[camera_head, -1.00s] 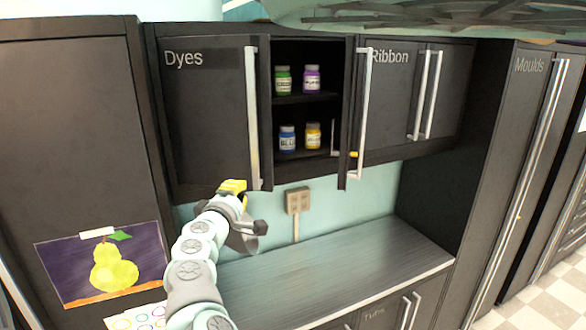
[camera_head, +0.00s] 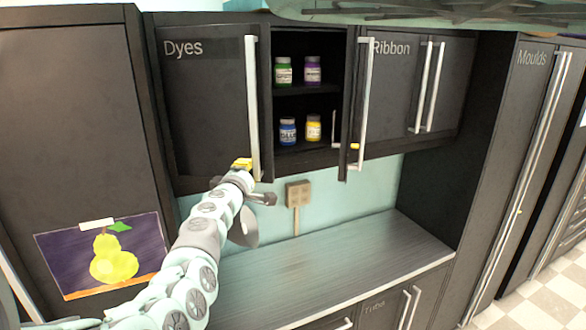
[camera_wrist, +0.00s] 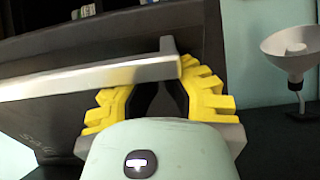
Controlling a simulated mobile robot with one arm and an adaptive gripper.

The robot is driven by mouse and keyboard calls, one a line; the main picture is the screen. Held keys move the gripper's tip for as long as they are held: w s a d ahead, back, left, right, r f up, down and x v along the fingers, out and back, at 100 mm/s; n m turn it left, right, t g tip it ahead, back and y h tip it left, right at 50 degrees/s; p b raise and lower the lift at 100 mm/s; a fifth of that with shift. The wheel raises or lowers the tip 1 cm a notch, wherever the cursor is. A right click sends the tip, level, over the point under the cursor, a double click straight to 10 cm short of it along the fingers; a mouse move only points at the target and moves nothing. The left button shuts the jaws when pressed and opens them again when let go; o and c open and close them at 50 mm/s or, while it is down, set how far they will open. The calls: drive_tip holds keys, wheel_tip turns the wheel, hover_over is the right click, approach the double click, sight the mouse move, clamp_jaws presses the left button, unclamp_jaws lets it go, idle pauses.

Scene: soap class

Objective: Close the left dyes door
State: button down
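The left Dyes door (camera_head: 205,110) is a dark panel with a "Dyes" label and a long pale vertical handle (camera_head: 252,100). It seems to stand ajar, but I cannot tell how far. My gripper (camera_head: 242,164) is at the lower end of this handle. In the wrist view, the yellow fingers of my gripper (camera_wrist: 160,90) are apart, with the handle's end (camera_wrist: 150,68) across their tips. Contact is unclear. The door (camera_wrist: 50,130) fills much of the wrist view's left side.
The right Dyes door (camera_head: 350,95) stands open beside shelves with several jars, including a blue one (camera_head: 288,131). The Ribbon cupboard (camera_head: 400,85) is to the right. A counter (camera_head: 340,262) lies below. A white funnel (camera_wrist: 290,48) shows at right in the wrist view.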

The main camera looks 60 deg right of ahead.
drive_tip(key=shift+d+r, duration=0.1)
drive_tip(key=shift+d, duration=0.2)
drive_tip(key=shift+w+b, duration=0.15)
drive_tip(key=shift+b, duration=0.2)
